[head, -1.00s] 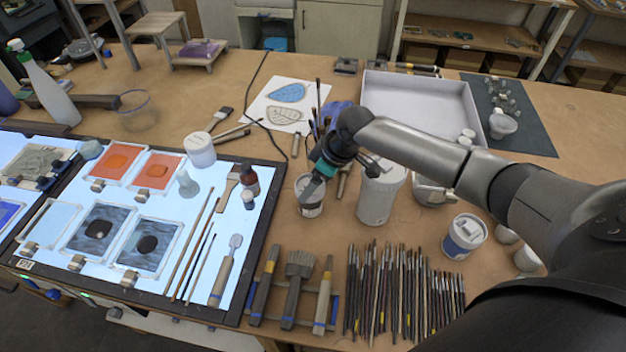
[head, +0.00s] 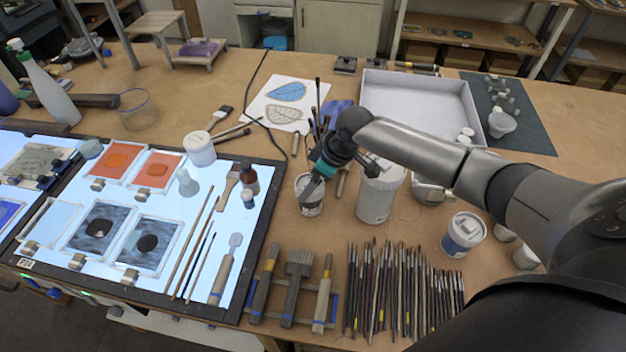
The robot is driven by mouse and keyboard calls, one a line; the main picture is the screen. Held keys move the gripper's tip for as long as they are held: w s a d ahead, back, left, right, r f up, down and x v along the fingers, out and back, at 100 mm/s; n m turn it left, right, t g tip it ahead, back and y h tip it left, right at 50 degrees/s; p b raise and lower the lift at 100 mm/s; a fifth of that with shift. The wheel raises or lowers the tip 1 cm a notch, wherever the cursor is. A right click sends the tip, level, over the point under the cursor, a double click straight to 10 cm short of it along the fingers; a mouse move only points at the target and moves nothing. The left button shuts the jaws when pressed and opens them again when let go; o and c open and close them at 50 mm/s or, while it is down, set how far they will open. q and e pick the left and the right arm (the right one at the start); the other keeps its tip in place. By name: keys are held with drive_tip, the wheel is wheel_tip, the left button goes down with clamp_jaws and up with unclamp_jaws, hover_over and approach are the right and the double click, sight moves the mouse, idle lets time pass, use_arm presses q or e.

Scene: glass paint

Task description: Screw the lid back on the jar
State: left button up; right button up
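A small white jar (head: 309,207) with a dark label stands on the wooden table, just right of the light table. My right gripper (head: 312,188) points down onto the top of this jar, at its rim. The gripper covers most of the jar's top, so I cannot tell whether a lid lies under the fingers or whether they are closed on anything. Another white jar with a blue label (head: 463,236) stands upright to the right with a white top. A white lidded jar (head: 200,149) stands on the light table's back edge. My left gripper is not in view.
A large white tub (head: 376,200) stands close to the right of my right gripper. Many brushes (head: 400,290) lie in front. The lit light table (head: 180,210) with glass panels is left. A white tray (head: 420,100) lies behind my arm.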

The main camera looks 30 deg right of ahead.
drive_tip(key=shift+s+a+m+t+h+p, duration=0.15)
drive_tip(key=shift+m+t+h+p, duration=0.2)
drive_tip(key=shift+m+p, duration=1.1)
drive_tip(key=shift+a+f, duration=0.1)
drive_tip(key=shift+m+h, duration=0.55)
drive_tip(key=shift+m, duration=0.6)
drive_tip(key=shift+a+m+h, duration=0.15)
drive_tip(key=shift+m+h, duration=0.15)
drive_tip(key=shift+m, duration=0.5)
drive_tip(key=m+h, duration=0.1)
drive_tip(key=m, duration=0.2)
drive_tip(key=shift+m, duration=0.3)
